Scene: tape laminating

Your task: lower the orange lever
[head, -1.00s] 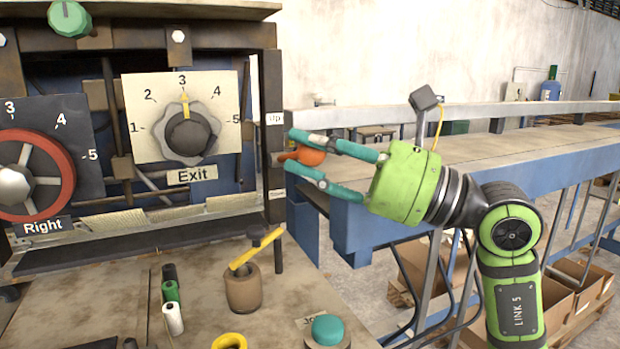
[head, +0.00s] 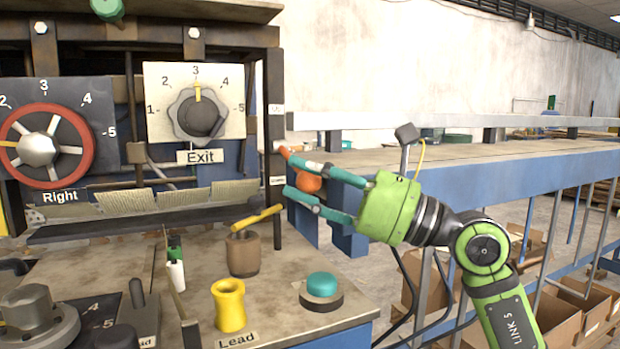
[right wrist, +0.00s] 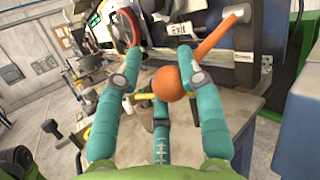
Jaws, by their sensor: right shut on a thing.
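The orange lever (head: 308,183) is a stick with a round ball knob, mounted on the right side of the machine's dark post. In the head view it slants down to the right from its pivot. My right gripper (head: 297,180) has teal fingers closed around the knob. In the right wrist view the orange knob (right wrist: 167,83) sits between the fingers, and the stick rises to the upper right to a pale pivot. The fingers partly hide the knob in the head view. My left gripper is not in view.
The machine panel has a red "Right" wheel (head: 41,148) and a grey "Exit" dial (head: 196,117). A teal button (head: 322,285), a yellow cup (head: 229,305) and a brown holder (head: 243,254) stand on the worktop below. A blue-framed conveyor (head: 460,165) runs behind my right arm.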

